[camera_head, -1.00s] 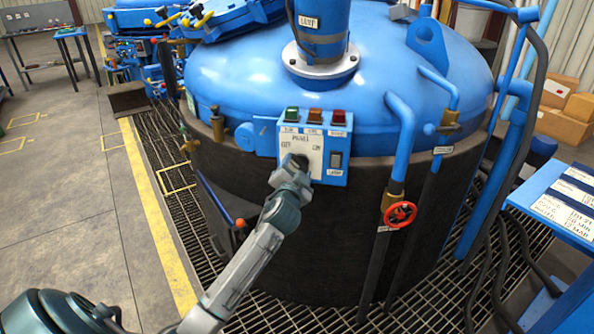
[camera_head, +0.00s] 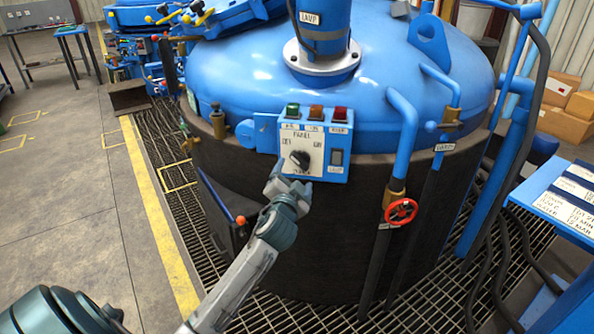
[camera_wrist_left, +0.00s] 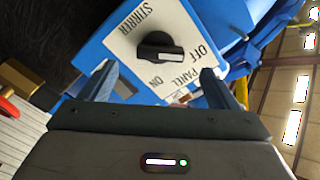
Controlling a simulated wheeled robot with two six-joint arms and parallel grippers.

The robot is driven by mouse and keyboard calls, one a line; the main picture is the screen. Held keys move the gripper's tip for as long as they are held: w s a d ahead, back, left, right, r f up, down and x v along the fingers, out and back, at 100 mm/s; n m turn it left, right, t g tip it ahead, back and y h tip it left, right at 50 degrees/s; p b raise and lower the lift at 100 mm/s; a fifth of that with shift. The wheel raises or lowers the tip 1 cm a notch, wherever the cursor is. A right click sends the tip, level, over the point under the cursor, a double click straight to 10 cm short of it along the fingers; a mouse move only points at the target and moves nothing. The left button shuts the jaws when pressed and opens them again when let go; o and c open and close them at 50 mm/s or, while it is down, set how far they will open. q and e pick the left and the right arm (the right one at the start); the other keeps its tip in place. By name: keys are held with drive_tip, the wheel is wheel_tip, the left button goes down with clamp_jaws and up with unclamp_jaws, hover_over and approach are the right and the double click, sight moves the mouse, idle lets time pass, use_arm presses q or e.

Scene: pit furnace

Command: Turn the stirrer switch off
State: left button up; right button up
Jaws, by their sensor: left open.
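The stirrer switch (camera_head: 299,158) is a black rotary knob on the white plate of a blue control panel (camera_head: 338,178) on the furnace's front. My right gripper is in neither view.
Green, amber and red buttons (camera_head: 316,113) line the panel's top, and a dark rocker (camera_head: 336,157) sits right of the knob. Blue pipes and a red valve wheel (camera_head: 401,211) stand to the right. The floor (camera_head: 75,200) at the left is open.

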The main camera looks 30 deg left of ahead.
use_arm(q)
drive_tip(key=v, duration=0.5)
drive_tip(key=shift+s, duration=0.15)
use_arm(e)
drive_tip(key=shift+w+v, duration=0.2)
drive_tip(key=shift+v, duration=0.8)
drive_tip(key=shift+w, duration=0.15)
